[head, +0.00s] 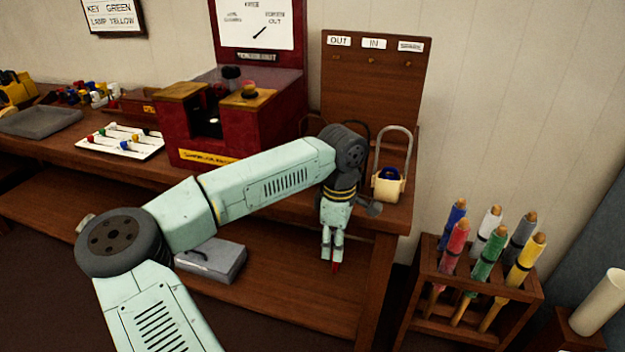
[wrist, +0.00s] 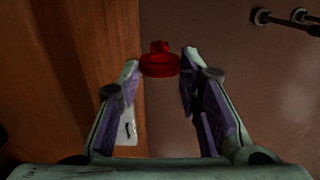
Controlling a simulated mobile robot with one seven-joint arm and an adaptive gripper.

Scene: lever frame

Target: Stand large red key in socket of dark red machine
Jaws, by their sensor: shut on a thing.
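My gripper (head: 333,248) is shut on a red piece (wrist: 159,62), which I take to be the large red key. Its round disc and small knob show between the fingertips in the wrist view. In the head view its red tip (head: 335,267) points down below the fingers, in front of the bench's right part and below its top. The dark red machine (head: 270,125) stands on the bench, left of and behind my gripper, with wooden tops and a yellow label. A dark recess with a bright spot opens in its front; I cannot tell which opening is the socket.
A rack (head: 470,310) of coloured batons is at right. A white tray (head: 118,150) with small keys lies left. A grey box (head: 212,262) sits on the lower shelf.

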